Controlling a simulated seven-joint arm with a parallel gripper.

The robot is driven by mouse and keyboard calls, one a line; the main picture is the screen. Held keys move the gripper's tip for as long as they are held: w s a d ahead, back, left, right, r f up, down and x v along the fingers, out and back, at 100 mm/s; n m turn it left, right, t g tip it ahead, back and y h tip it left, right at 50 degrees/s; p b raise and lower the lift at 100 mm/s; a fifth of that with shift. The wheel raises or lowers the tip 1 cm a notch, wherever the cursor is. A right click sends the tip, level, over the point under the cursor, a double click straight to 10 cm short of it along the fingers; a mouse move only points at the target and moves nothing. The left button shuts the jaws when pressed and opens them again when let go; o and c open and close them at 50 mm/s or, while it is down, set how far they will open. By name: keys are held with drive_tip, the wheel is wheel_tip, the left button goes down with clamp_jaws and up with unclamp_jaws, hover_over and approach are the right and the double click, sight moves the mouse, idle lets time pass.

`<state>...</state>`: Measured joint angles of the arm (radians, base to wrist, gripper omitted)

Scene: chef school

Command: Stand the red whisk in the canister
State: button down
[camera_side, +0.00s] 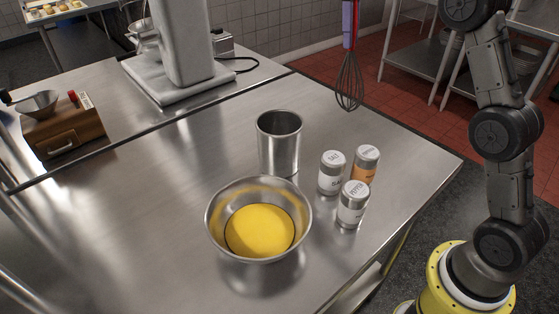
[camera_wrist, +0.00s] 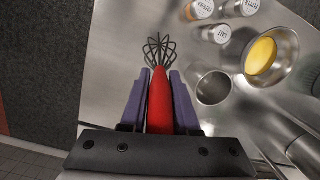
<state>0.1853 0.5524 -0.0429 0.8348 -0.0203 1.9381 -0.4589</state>
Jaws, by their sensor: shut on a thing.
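The red whisk is held with its wire end hanging down; its wires (camera_side: 349,82) show at the top of the side view, above the table and to the right of the canister. In the wrist view its red handle (camera_wrist: 160,100) lies between the two purple fingers of my gripper (camera_wrist: 160,90), which is shut on it. In the side view only a purple finger (camera_side: 347,22) shows at the top edge. The metal canister (camera_side: 279,145) stands upright on the steel table, its mouth open. It also shows in the wrist view (camera_wrist: 213,88), right of the whisk.
A metal bowl (camera_side: 222,230) with yellow contents stands in front of the canister. Three shakers, salt (camera_side: 331,175), pepper (camera_side: 351,207) and an orange-labelled one (camera_side: 367,163), stand to its right. A white mixer (camera_side: 170,80) and a wooden grinder (camera_side: 62,130) are at the back left.

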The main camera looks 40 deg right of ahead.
drive_tip(key=shift+w+a+r+n+t, duration=0.35)
drive_tip(key=shift+a+r+n, duration=1.05)
drive_tip(key=shift+a, duration=2.15)
drive_tip(key=shift+w+a+r+n+t, duration=0.3)
drive_tip(key=shift+a+r+n, duration=0.35)
drive_tip(key=shift+a+n, duration=2.1)
drive_tip(key=w+a+f+m, duration=0.1)
drive_tip(key=a+f, duration=0.1)
drive_tip(key=f, duration=0.5)
drive_tip(key=w+a+f, duration=0.1)
drive_tip(key=a+f, duration=0.2)
drive_tip(key=f, duration=0.3)
drive_tip(key=shift+a+f+m, duration=0.15)
drive_tip(key=shift+f+m, duration=0.2)
drive_tip(key=shift+f, duration=0.05)
drive_tip(key=shift+f, duration=0.15)
drive_tip(key=c, duration=0.7)
unclamp_jaws()
drive_tip(key=shift+o, duration=0.2)
